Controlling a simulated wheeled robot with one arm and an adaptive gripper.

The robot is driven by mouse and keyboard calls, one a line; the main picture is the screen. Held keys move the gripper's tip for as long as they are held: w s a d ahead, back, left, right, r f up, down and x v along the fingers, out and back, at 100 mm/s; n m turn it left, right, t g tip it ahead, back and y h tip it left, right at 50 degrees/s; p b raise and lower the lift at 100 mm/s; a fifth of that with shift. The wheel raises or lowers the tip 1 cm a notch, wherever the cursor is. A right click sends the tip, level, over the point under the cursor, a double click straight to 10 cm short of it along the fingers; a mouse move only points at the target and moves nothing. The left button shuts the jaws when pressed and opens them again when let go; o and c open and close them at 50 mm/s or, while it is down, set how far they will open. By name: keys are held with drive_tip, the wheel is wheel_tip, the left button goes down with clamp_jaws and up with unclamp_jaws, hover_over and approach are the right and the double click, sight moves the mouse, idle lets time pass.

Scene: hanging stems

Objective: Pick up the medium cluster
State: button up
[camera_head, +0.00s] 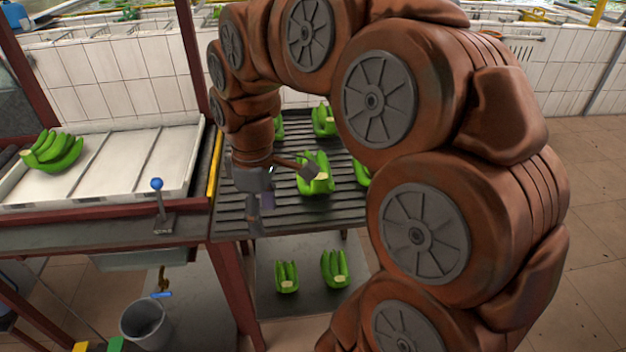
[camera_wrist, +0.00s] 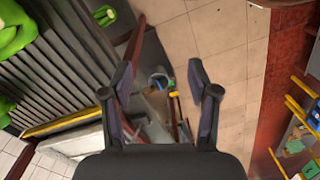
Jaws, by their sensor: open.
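Several green banana clusters are in the head view; I cannot tell for sure which is the medium one. One cluster (camera_head: 319,185) lies on the slatted table, partly behind a finger of my gripper (camera_head: 288,187). Others on that table are a back cluster (camera_head: 324,120) and ones partly hidden by my arm. Two clusters (camera_head: 286,278) (camera_head: 335,269) rest on the lower shelf. A large cluster (camera_head: 57,152) sits on the white tray. My gripper (camera_wrist: 164,75) is open and empty; in the wrist view, clusters (camera_wrist: 14,32) (camera_wrist: 103,16) show only at left, outside the jaws.
The slatted table (camera_head: 240,213) adjoins the white tray (camera_head: 125,165) and a lever with a blue knob (camera_head: 157,185). A grey bucket (camera_head: 146,322) stands below. A tiled wall (camera_head: 115,75) is behind. Open floor (camera_head: 590,230) lies to the right.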

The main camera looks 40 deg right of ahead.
drive_tip(key=w+d+n+b, duration=0.1)
drive_tip(key=w+d, duration=0.2)
drive_tip(key=d, duration=0.3)
drive_tip(key=w+d+n, duration=0.2)
drive_tip(key=w+d, duration=0.1)
drive_tip(key=d, duration=0.2)
drive_tip(key=n+b, duration=0.1)
drive_tip(key=b, duration=0.1)
hover_over(320, 176)
drive_tip(key=s, duration=0.1)
drive_tip(key=shift+a+f+t+h, duration=0.2)
drive_tip(key=shift+f+t+h, duration=0.15)
drive_tip(key=shift+f, duration=0.75)
drive_tip(key=shift+d+f+p, duration=0.2)
drive_tip(key=shift+p, duration=0.1)
drive_tip(key=shift+f, duration=0.25)
drive_tip(key=shift+w+f+p, duration=0.25)
drive_tip(key=shift+f+p, duration=0.25)
drive_tip(key=shift+f, duration=1.25)
drive_tip(key=shift+w+f+p, duration=0.2)
drive_tip(key=shift+f+p, duration=0.3)
drive_tip(key=shift+f, duration=1.2)
drive_tip(key=shift+c, duration=0.4)
clamp_jaws()
